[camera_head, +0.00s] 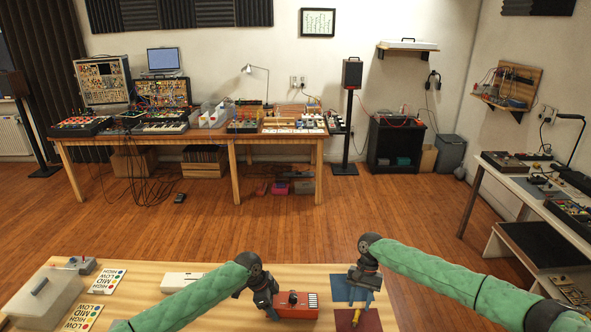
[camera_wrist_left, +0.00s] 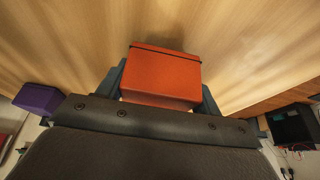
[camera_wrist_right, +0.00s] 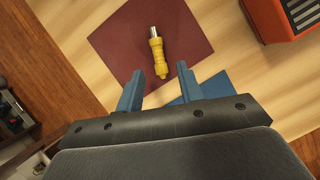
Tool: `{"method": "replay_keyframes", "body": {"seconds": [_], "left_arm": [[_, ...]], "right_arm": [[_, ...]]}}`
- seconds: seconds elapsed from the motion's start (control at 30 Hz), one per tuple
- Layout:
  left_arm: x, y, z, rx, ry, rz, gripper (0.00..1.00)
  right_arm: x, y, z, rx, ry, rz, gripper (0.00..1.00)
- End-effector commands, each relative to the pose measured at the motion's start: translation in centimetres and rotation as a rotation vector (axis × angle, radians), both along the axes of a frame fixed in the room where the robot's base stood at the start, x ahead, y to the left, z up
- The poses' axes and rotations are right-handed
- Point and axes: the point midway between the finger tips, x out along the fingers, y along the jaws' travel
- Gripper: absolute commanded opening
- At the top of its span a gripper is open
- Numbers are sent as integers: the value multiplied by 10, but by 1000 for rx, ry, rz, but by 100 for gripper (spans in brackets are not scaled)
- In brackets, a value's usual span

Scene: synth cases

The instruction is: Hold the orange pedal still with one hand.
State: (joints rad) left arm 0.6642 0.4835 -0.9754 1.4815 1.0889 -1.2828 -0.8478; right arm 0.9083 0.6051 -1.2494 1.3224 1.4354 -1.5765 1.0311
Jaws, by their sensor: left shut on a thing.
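The orange pedal (camera_head: 299,304) sits on the wooden table, with a red knob and a pale striped patch on top. My left gripper (camera_head: 272,306) is at its left side. In the left wrist view the orange pedal (camera_wrist_left: 162,74) is between the two fingers, which are shut on it. My right gripper (camera_wrist_right: 160,88) is open and empty, its fingers apart above the mats. Beyond its fingertips a yellow-handled piece with a metal tip (camera_wrist_right: 157,52) lies on the dark red mat (camera_wrist_right: 112,40). The pedal's corner (camera_wrist_right: 284,14) shows at the upper right there.
A blue mat (camera_head: 345,287) lies beside the pedal, partly under my right gripper. A purple box (camera_wrist_left: 38,97) shows in the left wrist view.

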Motion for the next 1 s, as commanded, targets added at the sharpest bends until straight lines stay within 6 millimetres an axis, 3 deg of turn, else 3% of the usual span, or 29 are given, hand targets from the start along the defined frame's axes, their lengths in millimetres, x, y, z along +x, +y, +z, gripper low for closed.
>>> {"method": "replay_keyframes", "body": {"seconds": [0.23, 0.57, 0.77, 1.0], "left_arm": [[0, 0, 0, 0, 0, 0, 38], [0, 0, 0, 0, 0, 0, 38], [0, 0, 0, 0, 0, 0, 38], [0, 0, 0, 0, 0, 0, 38]], "right_arm": [[-10, 4, -23, 2, 2, 0, 37], [-11, 5, -26, 1, 1, 1, 37], [-11, 5, -26, 1, 1, 1, 2], [-11, 5, -26, 1, 1, 1, 0]]}}
